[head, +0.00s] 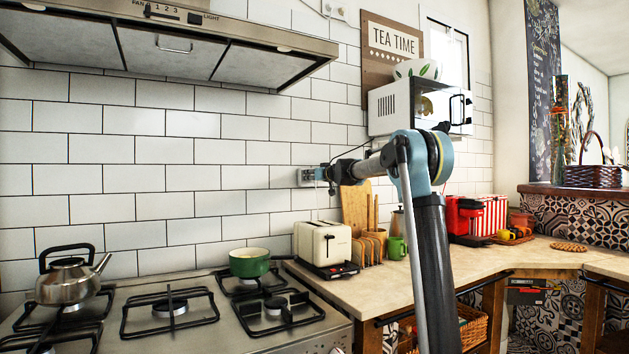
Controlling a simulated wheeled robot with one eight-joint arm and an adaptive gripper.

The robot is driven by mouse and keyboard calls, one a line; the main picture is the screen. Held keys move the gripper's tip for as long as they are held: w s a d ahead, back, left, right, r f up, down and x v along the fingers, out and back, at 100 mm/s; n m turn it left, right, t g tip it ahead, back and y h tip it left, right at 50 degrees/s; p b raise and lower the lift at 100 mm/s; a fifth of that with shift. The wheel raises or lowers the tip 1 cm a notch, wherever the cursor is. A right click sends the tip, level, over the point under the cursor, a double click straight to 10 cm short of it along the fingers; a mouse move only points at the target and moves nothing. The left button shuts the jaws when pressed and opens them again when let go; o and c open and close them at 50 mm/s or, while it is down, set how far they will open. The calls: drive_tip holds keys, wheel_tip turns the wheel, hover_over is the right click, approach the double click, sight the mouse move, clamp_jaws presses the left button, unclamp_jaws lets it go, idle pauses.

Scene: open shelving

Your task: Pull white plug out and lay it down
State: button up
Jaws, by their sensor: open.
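A wall socket (305,178) sits on the white tiled wall above the cream toaster. My gripper (318,174) is at the right part of this socket, at the end of my arm reaching in from the right. It is open, and its fingertips are small and dark in this view. The white plug cannot be made out clearly; it may be hidden by my gripper or blend with the socket. A thin dark cord (353,151) runs from near my gripper up towards the white microwave.
The cream toaster (323,242), a green pot (249,262) and a kettle (69,279) stand below. The microwave (391,107) is above my arm. The wooden counter (385,291) has bare room in front of the toaster and further right.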

drive_tip(key=c, duration=1)
clamp_jaws()
drive_tip(key=shift+v, duration=2.9)
drive_tip(key=shift+f, duration=0.15)
